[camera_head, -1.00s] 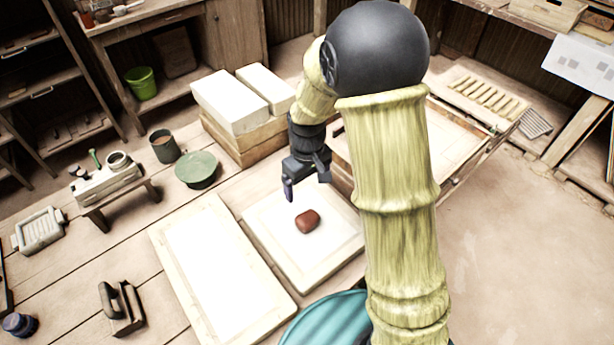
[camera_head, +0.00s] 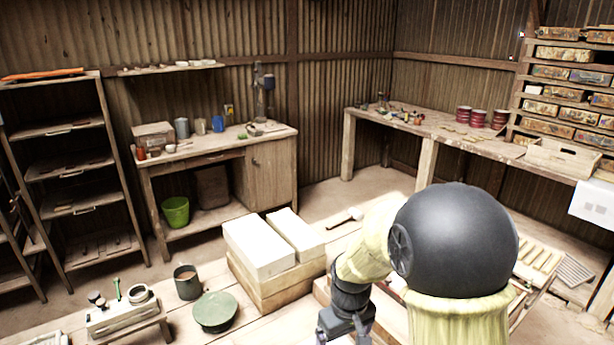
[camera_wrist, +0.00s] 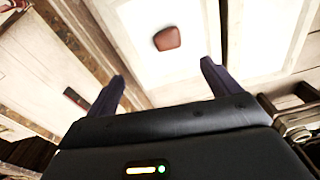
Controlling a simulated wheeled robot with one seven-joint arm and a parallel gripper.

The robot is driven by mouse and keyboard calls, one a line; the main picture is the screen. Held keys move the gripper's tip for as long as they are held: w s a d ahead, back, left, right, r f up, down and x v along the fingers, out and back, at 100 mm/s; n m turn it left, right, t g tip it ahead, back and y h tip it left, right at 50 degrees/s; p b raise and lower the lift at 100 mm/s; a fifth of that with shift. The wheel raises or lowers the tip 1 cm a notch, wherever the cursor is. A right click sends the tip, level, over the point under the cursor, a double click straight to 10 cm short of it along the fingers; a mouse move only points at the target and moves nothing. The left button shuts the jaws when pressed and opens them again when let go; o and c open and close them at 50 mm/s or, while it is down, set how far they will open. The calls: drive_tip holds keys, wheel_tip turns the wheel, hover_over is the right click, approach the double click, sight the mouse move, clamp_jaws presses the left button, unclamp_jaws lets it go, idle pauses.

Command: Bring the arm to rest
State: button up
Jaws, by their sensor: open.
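My gripper (camera_wrist: 162,80) is open, with its two dark fingers apart and nothing between them in the wrist view. A reddish-brown lump (camera_wrist: 167,38) lies on a pale board (camera_wrist: 150,70) beyond the fingertips, apart from them. In the head view my arm rises at the lower right, and the gripper's dark body (camera_head: 345,322) shows at the bottom edge with its fingertips cut off.
White blocks (camera_head: 258,247) on a wooden base stand left of my arm. A workbench (camera_head: 215,150) and a long table (camera_head: 440,130) line the walls.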

drive_tip(key=s+d+r+m+t+p, duration=0.2)
drive_tip(key=s+d+r+m, duration=0.3)
drive_tip(key=s, duration=0.5)
drive_tip(key=shift+s+d+r, duration=0.15)
drive_tip(key=shift+d+r, duration=0.05)
drive_tip(key=shift+d, duration=0.8)
